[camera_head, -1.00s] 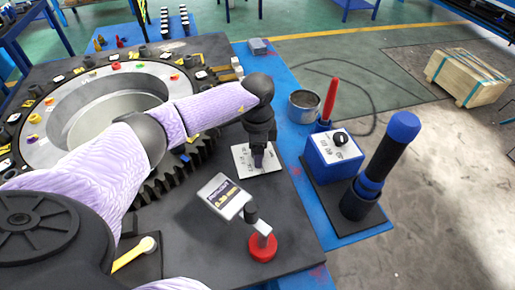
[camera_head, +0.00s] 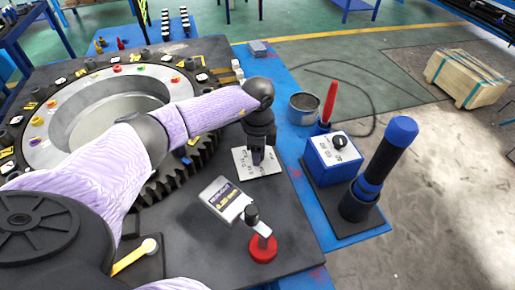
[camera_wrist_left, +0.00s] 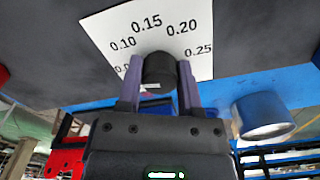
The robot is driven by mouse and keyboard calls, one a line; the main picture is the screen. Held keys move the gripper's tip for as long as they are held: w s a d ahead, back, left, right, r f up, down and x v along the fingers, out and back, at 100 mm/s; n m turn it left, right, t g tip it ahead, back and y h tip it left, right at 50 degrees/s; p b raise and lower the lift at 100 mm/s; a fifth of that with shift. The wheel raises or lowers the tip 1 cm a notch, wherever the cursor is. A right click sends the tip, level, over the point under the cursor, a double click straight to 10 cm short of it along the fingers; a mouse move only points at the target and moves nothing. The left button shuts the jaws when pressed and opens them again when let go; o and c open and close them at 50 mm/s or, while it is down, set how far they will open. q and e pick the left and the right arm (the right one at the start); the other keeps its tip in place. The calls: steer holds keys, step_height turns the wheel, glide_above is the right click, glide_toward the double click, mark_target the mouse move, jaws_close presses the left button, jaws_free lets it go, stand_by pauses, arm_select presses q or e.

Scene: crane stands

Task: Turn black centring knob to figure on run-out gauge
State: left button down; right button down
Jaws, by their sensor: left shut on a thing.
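The black centring knob (camera_wrist_left: 160,68) stands on a white dial plate (camera_wrist_left: 105,27) marked 0.10, 0.15, 0.20 and 0.25 in the left wrist view. My left gripper (camera_wrist_left: 160,75) is shut on the knob, one finger on each side. In the head view the gripper (camera_head: 257,160) points down onto the dial plate (camera_head: 269,168) and hides the knob. I cannot tell where the knob points. The run-out gauge's tilted display (camera_head: 222,198) stands nearer me; its figure is small and looks like 0.20 mm. My right gripper is not in view.
A red round base (camera_head: 263,248) with a jointed arm stands by the gauge display. A large gear ring (camera_head: 55,125) fills the left. To the right are a tin (camera_head: 303,108), a blue box with a black knob (camera_head: 333,160) and a blue-topped black cylinder (camera_head: 380,165).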

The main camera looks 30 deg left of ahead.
arm_select(q)
steer(key=m+p, duration=0.1)
steer(key=m, duration=0.4)
steer(key=shift+r+m, duration=0.1)
steer(key=shift+m, duration=0.2)
steer(key=m+p, duration=0.1)
steer(key=m, duration=0.5)
steer(key=shift+w, duration=0.1)
steer(key=m, duration=0.6)
steer(key=shift+m, duration=0.3)
steer(key=m, duration=0.6)
steer(key=shift+m, duration=0.3)
steer(key=shift+c, duration=1.3)
jaws_free()
